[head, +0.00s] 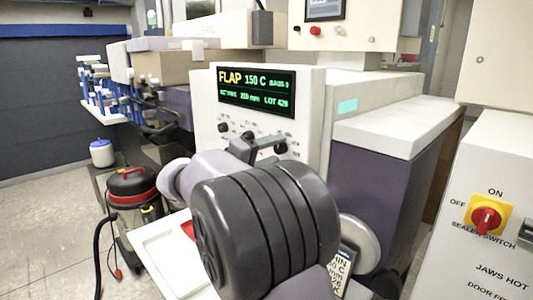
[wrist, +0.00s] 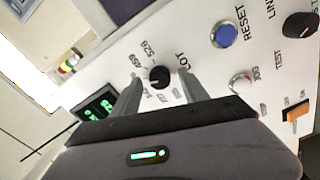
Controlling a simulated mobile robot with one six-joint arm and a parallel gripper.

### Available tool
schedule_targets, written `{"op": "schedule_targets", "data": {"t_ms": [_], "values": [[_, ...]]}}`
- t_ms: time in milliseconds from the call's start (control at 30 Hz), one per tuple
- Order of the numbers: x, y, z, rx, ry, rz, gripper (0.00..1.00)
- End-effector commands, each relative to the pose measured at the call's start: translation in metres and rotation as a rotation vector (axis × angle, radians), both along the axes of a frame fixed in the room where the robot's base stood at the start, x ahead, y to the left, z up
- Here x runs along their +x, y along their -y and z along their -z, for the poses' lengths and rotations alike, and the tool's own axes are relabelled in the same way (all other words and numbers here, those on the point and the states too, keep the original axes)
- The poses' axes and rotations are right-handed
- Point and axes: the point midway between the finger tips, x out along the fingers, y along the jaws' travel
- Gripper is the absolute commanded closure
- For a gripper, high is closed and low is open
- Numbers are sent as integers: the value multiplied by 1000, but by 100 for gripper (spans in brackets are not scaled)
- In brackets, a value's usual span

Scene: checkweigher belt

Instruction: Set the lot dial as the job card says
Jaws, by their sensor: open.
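The lot dial (wrist: 159,77) is a small black round knob on the white panel, with the word LOT and several small numbers around it, mostly too blurred to read. My gripper (wrist: 160,78) is open, with one finger on each side of the dial in the wrist view; I cannot tell whether they touch it. In the head view my gripper (head: 263,147) is at the panel under the display and hides the dial. The display (head: 257,92) reads FLAP 150 C, 210 mm and a LOT number that looks like 429. A printed card (head: 343,268) shows partly behind my arm, mostly hidden.
Near the dial are a blue RESET button (wrist: 222,34), a white jog knob (wrist: 240,82), an orange switch (wrist: 296,112) and another black knob (wrist: 299,25). A red sealer switch (head: 487,219) is at right. A white tray (head: 160,254) lies left of my arm.

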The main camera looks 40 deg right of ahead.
Motion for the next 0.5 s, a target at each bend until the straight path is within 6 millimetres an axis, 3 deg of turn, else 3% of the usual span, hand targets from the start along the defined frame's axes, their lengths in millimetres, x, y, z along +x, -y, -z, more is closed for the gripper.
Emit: {"op": "schedule_targets", "data": {"t_ms": [167,500], "values": [[-1,-29,-4,-1,-1,-5,48],[-9,-136,-5,-1,-2,-5,48]]}}
